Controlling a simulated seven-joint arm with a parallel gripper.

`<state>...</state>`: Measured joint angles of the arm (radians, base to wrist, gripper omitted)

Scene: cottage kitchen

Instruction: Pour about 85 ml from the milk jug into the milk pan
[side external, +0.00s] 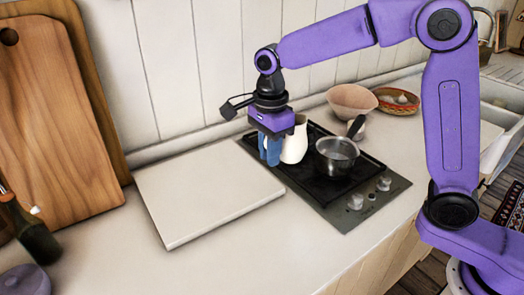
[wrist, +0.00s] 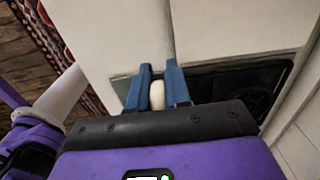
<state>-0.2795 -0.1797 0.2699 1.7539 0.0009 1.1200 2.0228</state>
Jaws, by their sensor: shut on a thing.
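The milk jug (side external: 296,142) is cream-white and upright over the left part of the hob. I cannot tell whether its base touches the hob. My gripper (side external: 270,157) points down at the jug's left side, its blue fingers shut on it. In the wrist view a pale, rounded part of the jug (wrist: 157,96) sits between the two fingertips (wrist: 158,76); the rest of the jug is hidden there. The milk pan (side external: 338,153), steel with a dark handle slanting up and back, stands on the hob just right of the jug. Its contents are not clear.
The black hob (side external: 328,190) has knobs along its front right edge. A pale board (side external: 205,192) lies left of it. A pink bowl (side external: 352,101) and a basket (side external: 397,101) stand behind. A dark bottle (side external: 33,235) and wooden boards (side external: 60,120) are at far left. The front counter is clear.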

